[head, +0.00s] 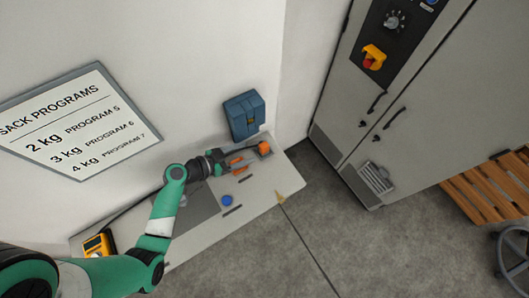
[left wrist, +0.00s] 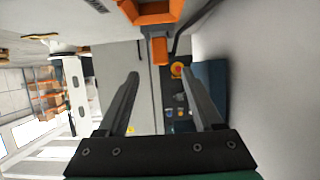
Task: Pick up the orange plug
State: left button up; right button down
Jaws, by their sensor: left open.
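The orange plug (head: 264,148) is at the far right end of the light table in the head view, beside a dark cable. An orange part with a narrower stub also shows in the left wrist view (left wrist: 160,50), at the top and beyond my fingertips; I take it to be the plug. My left gripper (left wrist: 161,76) is open, with nothing between its two dark fingers. In the head view the left gripper (head: 247,159) points at the plug from the left, close to it. The gripper partly hides the table there. My right gripper is not in view.
A blue case (head: 245,115) stands against the wall behind the plug. A blue round thing (head: 226,200) and dark strips lie on the table (head: 262,195). A yellow device (head: 98,244) is at its left end. A grey cabinet (head: 400,100) stands to the right.

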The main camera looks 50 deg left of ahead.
aim_at(260, 147)
pick_arm(q)
jog(key=x, duration=0.3)
jog(key=shift+w+b, duration=0.35)
jog(key=shift+b, duration=0.05)
jog(key=shift+x, duration=2.6)
jog(key=shift+r, duration=0.1)
grip_shut()
